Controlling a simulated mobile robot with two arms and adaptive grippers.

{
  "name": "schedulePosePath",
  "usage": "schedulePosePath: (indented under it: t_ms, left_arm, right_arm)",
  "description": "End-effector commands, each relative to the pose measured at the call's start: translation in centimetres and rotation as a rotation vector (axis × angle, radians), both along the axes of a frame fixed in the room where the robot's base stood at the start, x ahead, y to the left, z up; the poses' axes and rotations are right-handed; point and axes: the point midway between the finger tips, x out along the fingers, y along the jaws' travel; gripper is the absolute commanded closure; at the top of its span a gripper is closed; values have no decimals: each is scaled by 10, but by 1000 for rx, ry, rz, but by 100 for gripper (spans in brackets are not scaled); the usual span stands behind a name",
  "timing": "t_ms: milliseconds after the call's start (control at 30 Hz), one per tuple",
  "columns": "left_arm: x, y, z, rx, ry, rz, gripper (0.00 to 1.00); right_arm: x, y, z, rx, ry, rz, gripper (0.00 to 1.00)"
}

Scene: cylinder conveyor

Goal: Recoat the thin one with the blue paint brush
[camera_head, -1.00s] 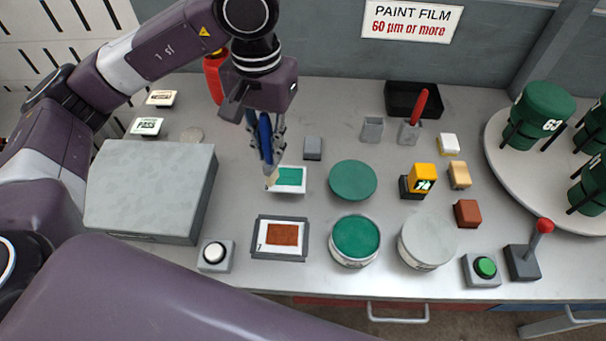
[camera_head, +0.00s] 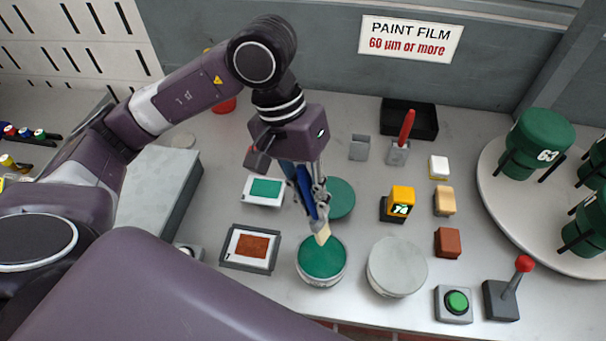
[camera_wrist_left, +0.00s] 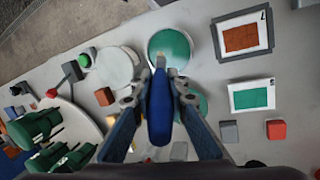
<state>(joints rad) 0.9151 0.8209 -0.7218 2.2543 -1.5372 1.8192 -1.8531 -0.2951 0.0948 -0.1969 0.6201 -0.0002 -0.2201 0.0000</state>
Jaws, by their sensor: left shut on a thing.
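My left gripper (camera_head: 314,198) is shut on the blue paint brush (camera_head: 305,190). The brush handle (camera_wrist_left: 160,105) also shows in the left wrist view, with the bristles over the can (camera_wrist_left: 168,45). A card with a green patch (camera_head: 265,190) lies left of the gripper. A card with a brown-red patch (camera_head: 250,246) sits in a dark frame in front of it. Large green cylinders (camera_head: 540,143) stand on the round table at right. My right gripper is not in view.
A green lid (camera_head: 341,199) lies behind the can, and a pale round can (camera_head: 397,266) stands right of it. A yellow gauge (camera_head: 400,202), small blocks, a green button (camera_head: 456,302) and a red-knobbed lever (camera_head: 512,288) are farther right. A grey box (camera_head: 150,190) is at left.

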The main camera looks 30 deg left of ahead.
Motion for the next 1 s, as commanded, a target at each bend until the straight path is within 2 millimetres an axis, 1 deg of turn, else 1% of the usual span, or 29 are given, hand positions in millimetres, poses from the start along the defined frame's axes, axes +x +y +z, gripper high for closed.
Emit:
schedulePosePath:
  t_ms: [33, 133, 267, 400, 500, 567, 700, 833, 1000]
  left_arm:
    - [-4, -2, -1, -14, 6, 4, 100]
    - [-6, -4, -4, -28, 10, 7, 100]
    - [-7, -4, -14, -31, 12, 6, 100]
    - [-7, -4, -29, -29, 13, 6, 100]
    - [-7, -4, -40, -29, 12, 6, 100]
    - [-7, -4, -45, -30, 11, 5, 100]
    - [-7, -4, -55, -29, 11, 6, 100]
    - [-6, -4, -59, -29, 9, 5, 100]
    - [-6, -4, -61, -29, 8, 5, 100]
  right_arm:
    - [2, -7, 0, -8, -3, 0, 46]
    - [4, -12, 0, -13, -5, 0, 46]
    - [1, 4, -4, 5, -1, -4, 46]
    - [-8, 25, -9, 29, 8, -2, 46]
    - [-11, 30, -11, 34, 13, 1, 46]
    - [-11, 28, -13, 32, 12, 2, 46]
    - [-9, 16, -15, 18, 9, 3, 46]
    - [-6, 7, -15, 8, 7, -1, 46]
    - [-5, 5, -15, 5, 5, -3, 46]
